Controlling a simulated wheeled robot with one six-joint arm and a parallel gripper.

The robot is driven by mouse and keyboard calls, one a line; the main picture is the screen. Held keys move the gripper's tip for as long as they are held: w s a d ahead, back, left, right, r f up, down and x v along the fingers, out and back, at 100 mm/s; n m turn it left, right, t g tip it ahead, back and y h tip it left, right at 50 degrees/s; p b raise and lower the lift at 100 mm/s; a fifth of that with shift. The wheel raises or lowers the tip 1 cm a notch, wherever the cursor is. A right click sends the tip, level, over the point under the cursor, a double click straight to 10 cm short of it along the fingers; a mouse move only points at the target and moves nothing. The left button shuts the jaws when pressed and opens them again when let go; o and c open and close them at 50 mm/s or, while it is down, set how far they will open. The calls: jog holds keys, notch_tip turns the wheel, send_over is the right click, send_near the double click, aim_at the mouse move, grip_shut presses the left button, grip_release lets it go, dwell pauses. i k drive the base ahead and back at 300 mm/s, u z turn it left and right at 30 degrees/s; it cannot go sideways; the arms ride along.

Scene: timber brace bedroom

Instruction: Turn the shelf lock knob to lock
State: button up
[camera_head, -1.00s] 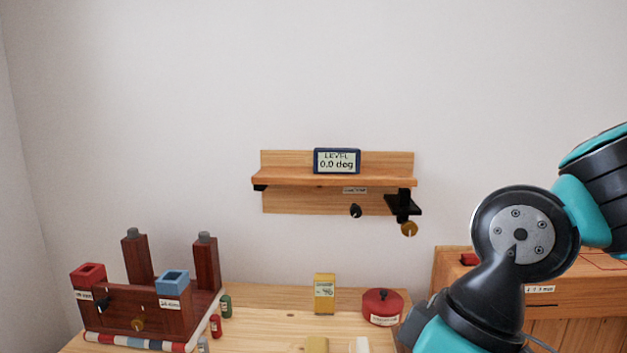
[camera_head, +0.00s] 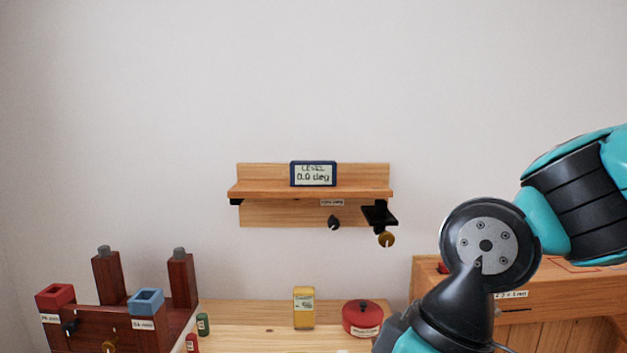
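The wooden wall shelf (camera_head: 310,189) is mounted on the white wall at the middle of the view. A level display (camera_head: 313,174) stands on it; its blurred reading looks like 0.0 deg. A small black knob (camera_head: 334,222) sits on the shelf's back board below a small label (camera_head: 332,203) that I cannot read clearly. To its right, a black bracket (camera_head: 380,214) carries a brass-coloured knob (camera_head: 386,239) with a slot. I cannot tell which of the two is the lock knob. My arm is at the right, apart from the shelf; my gripper is not in view.
A yellow box (camera_head: 304,307) and a round red tin (camera_head: 362,317) are below the shelf. A wooden chest (camera_head: 560,290) is at right.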

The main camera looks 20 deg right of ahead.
aim_at(333, 222)
jog(key=k, duration=0.65)
jog(key=u, duration=0.6)
jog(key=i, duration=1.25)
jog(key=z, duration=0.55)
